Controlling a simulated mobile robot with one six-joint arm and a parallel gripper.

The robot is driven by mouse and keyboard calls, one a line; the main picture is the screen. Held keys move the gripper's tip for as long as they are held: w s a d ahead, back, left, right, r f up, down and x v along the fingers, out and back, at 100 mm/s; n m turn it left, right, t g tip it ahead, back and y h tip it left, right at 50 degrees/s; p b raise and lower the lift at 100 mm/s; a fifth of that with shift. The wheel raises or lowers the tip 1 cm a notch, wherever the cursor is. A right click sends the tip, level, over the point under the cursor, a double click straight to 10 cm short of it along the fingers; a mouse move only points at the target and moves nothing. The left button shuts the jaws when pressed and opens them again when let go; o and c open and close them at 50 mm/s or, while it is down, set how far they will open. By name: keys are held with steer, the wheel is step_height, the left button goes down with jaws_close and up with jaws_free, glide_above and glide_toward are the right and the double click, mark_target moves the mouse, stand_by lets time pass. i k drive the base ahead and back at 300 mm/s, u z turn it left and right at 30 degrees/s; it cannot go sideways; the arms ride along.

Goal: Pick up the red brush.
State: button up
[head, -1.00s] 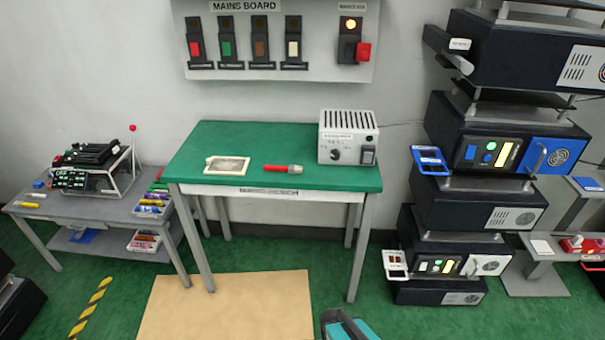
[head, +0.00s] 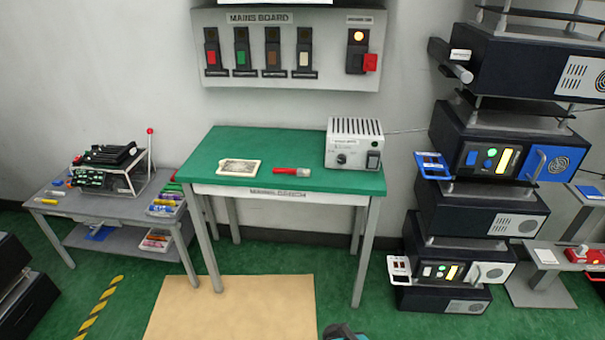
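The red brush (head: 292,171) lies on the green top of the bench (head: 222,151) in the head view. Its red handle points left and its pale grey end points right. It lies between a framed pale plate (head: 238,167) on its left and a grey vented box on its right, apart from both. My gripper's fingers are not in view. Only a small dark and teal piece, probably part of my arm, shows at the bottom edge, well below the brush in the picture.
The grey vented box (head: 353,143) stands at the bench's right end. A grey side table (head: 104,213) with bins stands left. A tall stack of dark units (head: 478,205) stands right. The mains board (head: 285,49) hangs behind. Tan mat (head: 235,307) and open floor lie in front.

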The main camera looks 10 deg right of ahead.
mark_target(300, 172)
steer(key=u, duration=0.1)
steer(key=i, duration=0.95)
steer(key=z, duration=0.05)
